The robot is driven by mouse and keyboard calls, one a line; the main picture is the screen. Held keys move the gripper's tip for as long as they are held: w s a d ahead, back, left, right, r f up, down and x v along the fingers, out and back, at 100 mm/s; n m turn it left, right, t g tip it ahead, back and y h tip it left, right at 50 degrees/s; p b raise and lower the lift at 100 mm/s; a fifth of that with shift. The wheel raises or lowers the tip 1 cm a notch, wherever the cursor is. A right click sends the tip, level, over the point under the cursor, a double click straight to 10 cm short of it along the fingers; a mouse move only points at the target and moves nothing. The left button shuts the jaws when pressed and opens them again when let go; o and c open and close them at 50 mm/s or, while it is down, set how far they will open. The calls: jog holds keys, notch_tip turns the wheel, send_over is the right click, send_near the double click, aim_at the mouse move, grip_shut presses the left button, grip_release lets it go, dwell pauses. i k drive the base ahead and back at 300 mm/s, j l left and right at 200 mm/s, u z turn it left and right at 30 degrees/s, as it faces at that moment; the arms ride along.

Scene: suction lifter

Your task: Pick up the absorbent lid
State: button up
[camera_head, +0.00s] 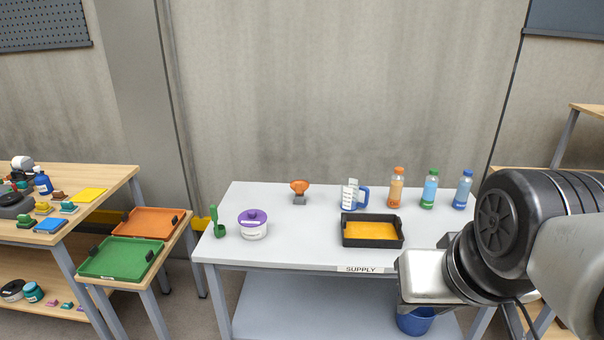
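A white tub with a purple lid (253,216) stands upright on the front left part of the supply table. The lid has a small knob on top and sits on the tub. The label on the tub is too small to read. The silver end of my arm with my gripper (424,277) is at the lower right, in front of the table's front edge and well to the right of the tub. The fingers cannot be made out, so I cannot tell whether it is open or shut.
A green scoop (217,229) stands left of the tub. An orange-topped object (299,191), a measuring jug (353,195), and several bottles are behind. A black tray (372,243) holding something yellow is to the right. Table between tub and tray is clear.

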aim_at(254, 217)
jog(key=i+j+u, duration=0.1)
jog(key=i+j, duration=0.35)
jog(key=i+j+u, duration=0.15)
jog(key=i+j, duration=0.3)
jog(key=i, duration=0.15)
jog(key=i+j+u, duration=0.1)
jog(key=i+j, duration=0.25)
jog(key=i, duration=0.15)
